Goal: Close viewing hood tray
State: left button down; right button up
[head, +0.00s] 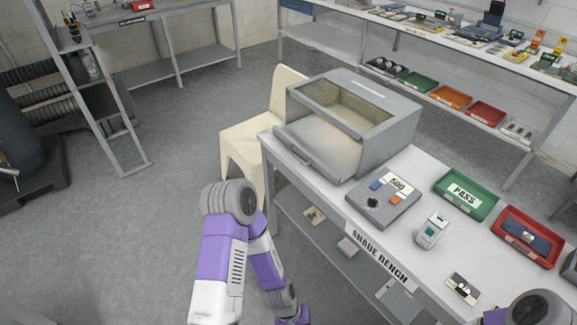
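The grey viewing hood (384,124) stands at the far left end of the bench, with a dark-framed window on its sloping top. Its tray (322,146) sticks out at the front left, a pale lit surface with a dark handle (292,150) along its outer edge. How far it is pulled out is hard to tell. My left arm bends at the elbow in front of the bench and runs down out of the picture, so its gripper is hidden. Only a piece of my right arm shows at the bottom right corner. Neither gripper touches the tray in view.
The bench (405,163) carries a control box (383,203) marked 600, a small meter (431,232), a green PASS tray (488,207) and a red tray (549,259).

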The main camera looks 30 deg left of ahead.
aim_at(334, 153)
jog(key=z, duration=0.1)
jog(key=k, duration=0.4)
jog(key=u, duration=0.7)
jog(key=i, duration=1.1)
jog(key=z, duration=0.7)
